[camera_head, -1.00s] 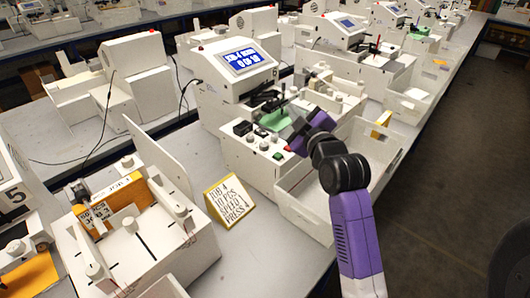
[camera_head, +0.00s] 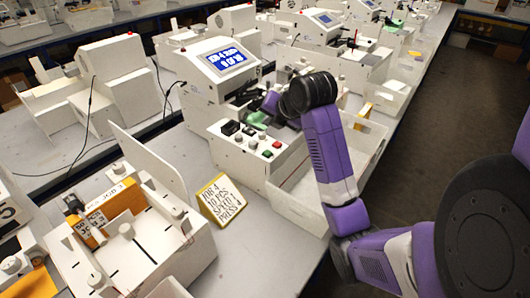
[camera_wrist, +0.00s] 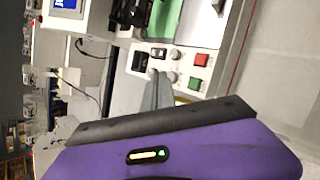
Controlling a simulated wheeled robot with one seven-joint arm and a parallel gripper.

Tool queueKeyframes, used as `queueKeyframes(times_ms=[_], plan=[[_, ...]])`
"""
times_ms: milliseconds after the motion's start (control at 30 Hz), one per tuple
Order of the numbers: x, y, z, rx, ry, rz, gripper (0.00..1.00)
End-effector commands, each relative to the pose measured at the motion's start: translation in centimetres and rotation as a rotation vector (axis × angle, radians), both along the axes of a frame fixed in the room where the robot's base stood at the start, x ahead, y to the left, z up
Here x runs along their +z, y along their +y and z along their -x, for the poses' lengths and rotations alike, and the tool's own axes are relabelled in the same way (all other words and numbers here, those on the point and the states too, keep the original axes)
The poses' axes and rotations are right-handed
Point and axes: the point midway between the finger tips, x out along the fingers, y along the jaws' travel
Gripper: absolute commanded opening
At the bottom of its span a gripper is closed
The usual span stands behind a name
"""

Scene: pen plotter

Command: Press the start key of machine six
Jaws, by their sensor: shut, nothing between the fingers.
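A white plotter machine (camera_head: 215,88) with a lit blue screen (camera_head: 229,58) stands in the middle of the head view; I cannot read a machine number on it. Its front panel carries a green key (camera_head: 267,154) and a red key (camera_head: 277,144). The wrist view shows the same green key (camera_wrist: 195,84) and red key (camera_wrist: 201,59), with dark switches and grey knobs beside them. My gripper (camera_wrist: 158,76) is shut and empty, its grey fingers over the panel's near side, beside the green key. Contact cannot be told. In the head view my arm hides the fingers.
A yellow-framed job card (camera_head: 224,202) stands on the bench before the machine. A white open bin (camera_head: 300,196) sits at its right. A white fixture with an orange block (camera_head: 126,199) is at the left. A dark aisle floor lies at the right.

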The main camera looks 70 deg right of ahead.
Motion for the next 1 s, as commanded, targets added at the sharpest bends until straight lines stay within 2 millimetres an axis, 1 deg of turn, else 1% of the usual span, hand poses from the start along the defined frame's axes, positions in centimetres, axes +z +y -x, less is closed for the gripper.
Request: queueKeyframes(times_ms=[367,567,767,1000], plan=[[0.0,0.0,0.0,0.009,0.003,0.01,0.0],[-0.7,0.0,0.0,0.008,0.003,0.009,0.0],[-2.7,0.0,0.0,0.006,0.002,0.008,0.0],[-5.9,0.0,0.0,0.007,0.002,0.009,0.0]])
